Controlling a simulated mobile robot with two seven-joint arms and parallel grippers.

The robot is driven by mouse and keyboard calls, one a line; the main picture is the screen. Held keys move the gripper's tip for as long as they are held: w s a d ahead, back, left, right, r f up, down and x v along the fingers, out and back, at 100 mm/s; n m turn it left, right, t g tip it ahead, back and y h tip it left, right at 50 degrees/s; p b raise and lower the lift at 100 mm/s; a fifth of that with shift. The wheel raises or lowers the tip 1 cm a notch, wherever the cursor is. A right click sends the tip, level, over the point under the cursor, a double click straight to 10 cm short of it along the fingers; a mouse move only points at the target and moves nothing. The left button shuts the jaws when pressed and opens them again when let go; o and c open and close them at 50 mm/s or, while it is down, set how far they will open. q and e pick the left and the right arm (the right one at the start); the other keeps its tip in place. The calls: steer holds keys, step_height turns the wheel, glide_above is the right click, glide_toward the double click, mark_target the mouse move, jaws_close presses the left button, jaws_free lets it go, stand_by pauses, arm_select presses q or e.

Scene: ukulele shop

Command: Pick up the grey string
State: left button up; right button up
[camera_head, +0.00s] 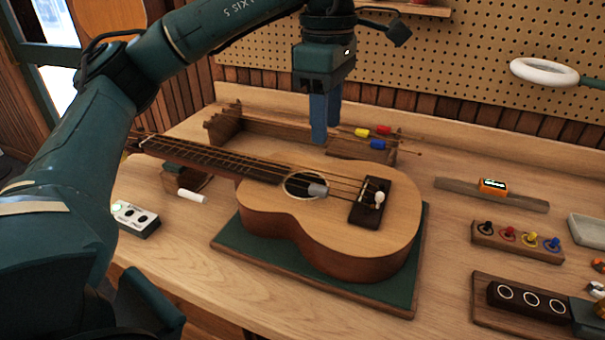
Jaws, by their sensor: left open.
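A small grey cylinder (317,189) lies by the right edge of the sound hole of the ukulele (340,222). It may be the tag of the grey string; I cannot tell its strand apart from the other lines over the body. Strings with yellow (361,132), red (383,130) and blue (378,144) tags lie at the wooden rack (262,128) behind the ukulele. My left gripper (325,138) points down, open and empty, above the far side of the ukulele, left of these tags. My right gripper is out of view.
The ukulele lies on a green mat (375,290). A white cylinder (192,196) and a pedal-like box (135,219) are at left. A tuner (492,186), a peg block (517,242) and a dark holder (528,301) are at right. A pegboard (480,60) stands behind.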

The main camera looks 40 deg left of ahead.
arm_select(q)
steer(key=b, duration=0.3)
glide_above(314, 186)
steer(key=f, duration=0.4)
steer(key=d+f, duration=0.1)
steer(key=f, duration=0.1)
steer(key=shift+s+f, duration=0.15)
steer(key=shift+f, duration=0.55)
steer(key=f, duration=0.2)
steer(key=a+f, duration=0.1)
steer(key=f, duration=0.1)
steer(key=shift+f+p, duration=0.2)
steer(key=shift+p, duration=0.1)
steer(key=shift+f, duration=0.3)
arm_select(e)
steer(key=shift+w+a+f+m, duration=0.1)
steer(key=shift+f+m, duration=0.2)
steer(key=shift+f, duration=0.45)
arm_select(q)
jaws_close()
